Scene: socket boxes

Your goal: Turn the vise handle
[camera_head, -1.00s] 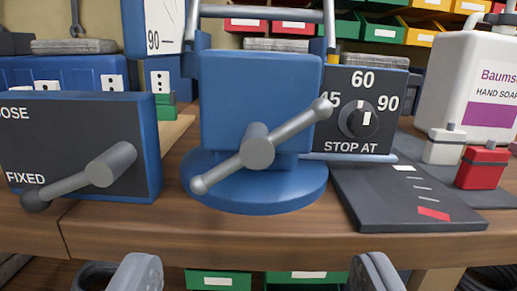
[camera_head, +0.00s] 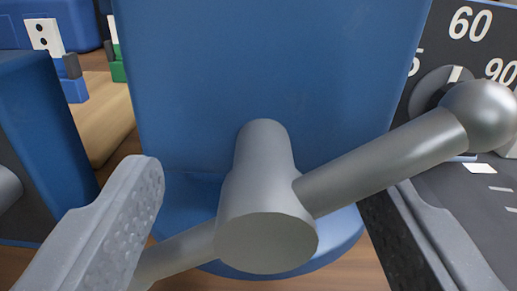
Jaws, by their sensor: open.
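The blue vise (camera_head: 270,70) fills the middle of the view. Its grey handle has a thick central hub (camera_head: 266,225) and a bar (camera_head: 385,165) that slants from lower left up to a ball end (camera_head: 480,115) at the right. My gripper (camera_head: 265,195) is open, with one finger on each side of the hub and a gap on both sides. The bar crosses in front of or over the right finger, partly hiding it. The bar's lower left end is hidden behind the left finger.
A dark panel with a dial (camera_head: 432,90) and the marks 60 and 90 stands at the right. A dark box with a blue side (camera_head: 60,125) and part of a grey lever is at the left. The wooden bench (camera_head: 100,255) shows below.

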